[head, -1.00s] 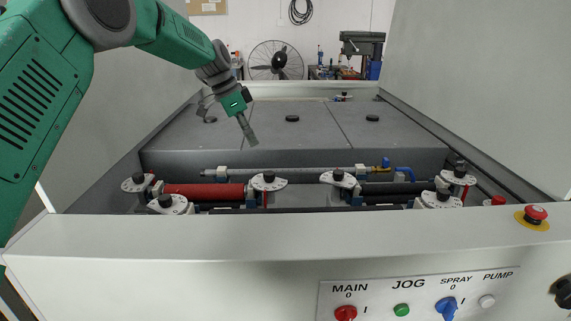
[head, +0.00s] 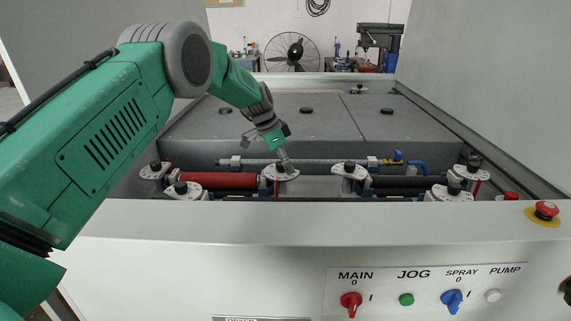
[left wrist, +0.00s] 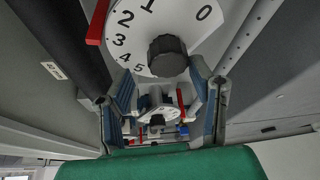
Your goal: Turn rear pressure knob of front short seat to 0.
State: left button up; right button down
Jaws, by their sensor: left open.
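My left gripper (head: 286,163) points down at a white numbered dial plate with a black knob (head: 281,172) at the right end of the red roller. In the left wrist view the black knob (left wrist: 168,57) stands between, or just beyond, the tips of my open left gripper (left wrist: 162,72). I cannot tell whether the fingers touch it. Its dial plate (left wrist: 203,30) shows numbers 0 to 5, with 0 at upper right. A red pointer (left wrist: 98,22) lies at the plate's left edge, near 2 and 3. My right gripper is not in view.
Similar dials stand at the red roller's left end (head: 154,170) and along the black roller, including one close on the right (head: 349,171). A pipe (head: 320,162) runs behind. The front panel (head: 180,222) lies before them, with an emergency stop (head: 546,210).

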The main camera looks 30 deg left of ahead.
aim_at(278, 162)
pick_arm(q)
jog(key=shift+f, duration=0.2)
jog(key=shift+a, duration=0.3)
jog(key=shift+a+f, duration=0.3)
jog(key=shift+a, duration=0.55)
jog(key=c, duration=0.3)
jog(key=shift+s+a, duration=0.1)
jog(key=shift+a, duration=0.15)
jog(key=c, duration=0.6)
jog(key=shift+d+r, duration=0.1)
jog(key=shift+d, duration=0.15)
jog(key=shift+c, duration=1.1)
jog(key=shift+d+r, duration=0.15)
jog(key=shift+d, duration=0.35)
grip_shut()
jog(key=shift+a, duration=0.3)
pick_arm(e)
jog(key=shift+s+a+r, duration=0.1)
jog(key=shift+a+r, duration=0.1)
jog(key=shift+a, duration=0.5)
